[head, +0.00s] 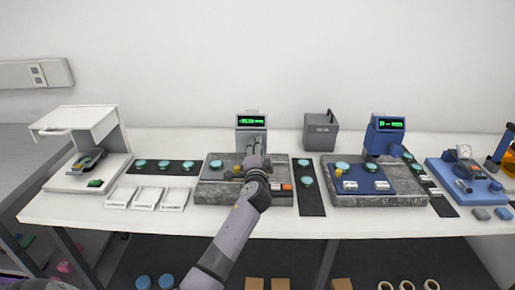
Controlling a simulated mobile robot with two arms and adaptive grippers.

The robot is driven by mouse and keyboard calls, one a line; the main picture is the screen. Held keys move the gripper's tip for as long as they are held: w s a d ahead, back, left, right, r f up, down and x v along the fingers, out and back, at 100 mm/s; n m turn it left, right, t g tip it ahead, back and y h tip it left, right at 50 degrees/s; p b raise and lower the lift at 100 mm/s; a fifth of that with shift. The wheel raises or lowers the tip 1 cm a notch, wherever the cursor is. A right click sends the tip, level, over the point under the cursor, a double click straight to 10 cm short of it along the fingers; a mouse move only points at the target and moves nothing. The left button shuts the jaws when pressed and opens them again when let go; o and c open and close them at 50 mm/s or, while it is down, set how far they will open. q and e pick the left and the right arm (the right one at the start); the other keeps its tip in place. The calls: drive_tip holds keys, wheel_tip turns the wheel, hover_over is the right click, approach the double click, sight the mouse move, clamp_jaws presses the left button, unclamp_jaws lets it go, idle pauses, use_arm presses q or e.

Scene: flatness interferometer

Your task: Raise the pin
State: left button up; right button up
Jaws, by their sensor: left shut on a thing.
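A grey gauge (243,139) with a green-lit display stands at the back of a dark stone plate (222,190) in the middle of the bench. My left arm reaches up from the bottom, and my left gripper (254,163) is at the front of this gauge, below its display. It is shut on a small part there, which seems to be the pin; the fingers hide most of it. A teal disc (216,164) and a small yellow piece (238,169) lie on the plate to the left of the gripper. My right gripper is not in view.
A blue gauge (378,141) stands on a second stone plate to the right. Dark mats (310,203) with teal discs, white trays (147,196), a grey bin (320,130) and a white hooded device (88,122) stand around. A blue fixture (464,180) is at far right.

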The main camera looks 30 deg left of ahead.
use_arm(q)
drive_tip(key=shift+m+p, duration=0.6)
drive_tip(key=shift+m, duration=1.6)
drive_tip(key=o, duration=1.1)
drive_tip(key=shift+d, duration=0.1)
drive_tip(key=shift+o, duration=0.2)
drive_tip(key=shift+s+f, duration=0.1)
drive_tip(key=v, duration=1.2)
